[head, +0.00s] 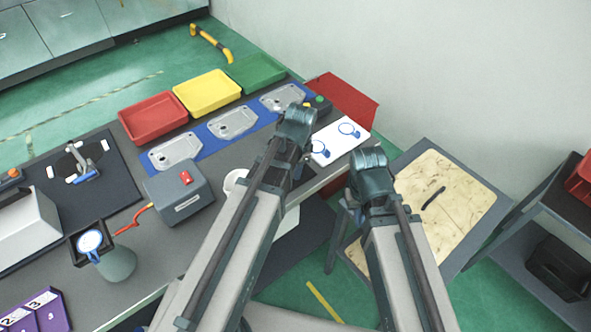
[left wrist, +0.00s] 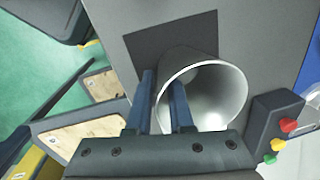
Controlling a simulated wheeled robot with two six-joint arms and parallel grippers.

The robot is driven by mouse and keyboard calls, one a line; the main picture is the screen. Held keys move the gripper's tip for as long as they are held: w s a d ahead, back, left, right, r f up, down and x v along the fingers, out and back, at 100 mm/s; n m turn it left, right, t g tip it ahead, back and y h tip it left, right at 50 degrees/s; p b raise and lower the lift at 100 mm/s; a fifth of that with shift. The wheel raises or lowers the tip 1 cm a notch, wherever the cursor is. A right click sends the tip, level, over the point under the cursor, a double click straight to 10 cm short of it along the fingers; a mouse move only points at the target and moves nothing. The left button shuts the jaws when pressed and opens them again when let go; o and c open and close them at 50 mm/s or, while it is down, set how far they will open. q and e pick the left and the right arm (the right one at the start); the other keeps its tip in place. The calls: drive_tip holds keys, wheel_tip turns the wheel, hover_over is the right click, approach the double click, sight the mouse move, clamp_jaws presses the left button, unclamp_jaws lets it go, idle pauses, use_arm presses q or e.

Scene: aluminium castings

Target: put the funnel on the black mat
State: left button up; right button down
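The white, round funnel (left wrist: 230,88) fills the middle of the left wrist view, its wide mouth facing the camera. In the head view, a part of it (head: 232,180) shows beside my left arm. My left gripper (left wrist: 164,85) has one finger outside the funnel's wall and one inside its mouth, close together on the rim. The black mat (left wrist: 150,42) is a dark square behind the funnel, which covers part of it. I cannot tell whether they touch. My left gripper's fingers are hidden in the head view (head: 297,120). My right gripper (head: 368,165) is empty-looking, its fingers hidden.
A button box (left wrist: 270,125) stands close beside the funnel. Castings lie on a blue mat (head: 203,134) along the far side, before red, yellow and green trays (head: 207,92). A grey box (head: 178,195) stands left of the funnel. A wood-topped table (head: 450,185) is at right.

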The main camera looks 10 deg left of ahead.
use_arm(q)
drive_tip(key=shift+o, duration=0.6)
drive_tip(key=shift+r, duration=0.1)
wheel_tip(320, 180, up, 12)
drive_tip(key=s+p, duration=0.1)
drive_tip(key=p, duration=1.1)
drive_tip(key=s+d+n+g, duration=0.1)
drive_tip(key=s+d+n, duration=0.4)
drive_tip(key=s+d, duration=0.3)
drive_tip(key=s, duration=0.3)
drive_tip(key=shift+d+n+y, duration=0.15)
drive_tip(key=shift+n+y, duration=0.15)
drive_tip(key=shift+f+b, duration=0.8)
drive_tip(key=shift+f, duration=0.1)
